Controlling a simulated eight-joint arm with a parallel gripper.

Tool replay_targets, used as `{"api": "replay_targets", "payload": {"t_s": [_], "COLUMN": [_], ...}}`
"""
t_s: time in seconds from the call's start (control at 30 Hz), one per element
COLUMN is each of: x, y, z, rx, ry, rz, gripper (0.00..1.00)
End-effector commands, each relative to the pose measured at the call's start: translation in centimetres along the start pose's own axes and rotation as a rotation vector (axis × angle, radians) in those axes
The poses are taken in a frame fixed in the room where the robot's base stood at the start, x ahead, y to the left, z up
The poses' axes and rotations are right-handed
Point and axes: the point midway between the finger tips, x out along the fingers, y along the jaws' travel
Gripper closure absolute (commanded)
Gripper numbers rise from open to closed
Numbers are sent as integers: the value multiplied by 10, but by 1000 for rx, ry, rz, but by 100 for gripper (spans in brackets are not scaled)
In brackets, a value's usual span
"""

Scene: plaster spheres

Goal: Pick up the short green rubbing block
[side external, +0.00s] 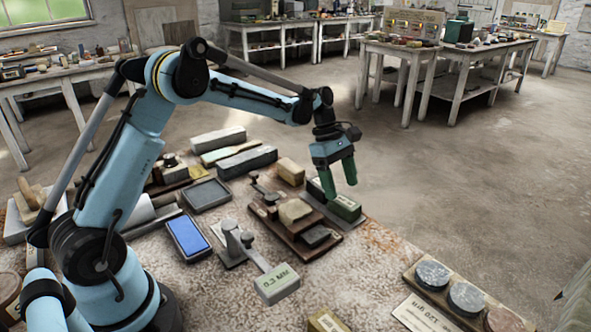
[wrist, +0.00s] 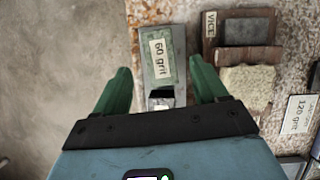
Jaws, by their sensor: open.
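A green block (side external: 345,209) lies at the far right edge of the speckled table in the side view, partly hidden behind my gripper's fingers. In the wrist view a grey-green block (wrist: 152,75) with a "60 grit" label lies between and ahead of the fingers; it appears to be the same block. My gripper (side external: 341,191) has two green fingers, spread apart and empty, close above the block. In the wrist view my gripper (wrist: 160,66) has one finger on each side of the block, with visible gaps. Contact with the block cannot be told.
A brown wooden vice board (side external: 306,229) with a pale stone sits close beside the block. A tan block (side external: 290,171) lies behind it. A grey gauge with a "0.3 mm" plate (side external: 278,284) stands in front. Bare floor lies beyond the table edge.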

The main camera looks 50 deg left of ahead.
Motion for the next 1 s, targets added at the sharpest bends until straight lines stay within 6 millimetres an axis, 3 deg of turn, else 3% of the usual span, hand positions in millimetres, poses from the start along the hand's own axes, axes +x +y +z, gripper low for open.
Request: {"api": "replay_targets", "payload": {"t_s": [0.4, 0.7, 0.77, 1.0], "x": [48, 54, 54, 53], "y": [0, 0, 0, 0], "z": [0, 0, 0, 0], "rx": [1, 0, 0, 1], "ry": [0, 0, 0, 0], "rz": [1, 1, 1, 1], "gripper": [28, 28, 34, 71]}}
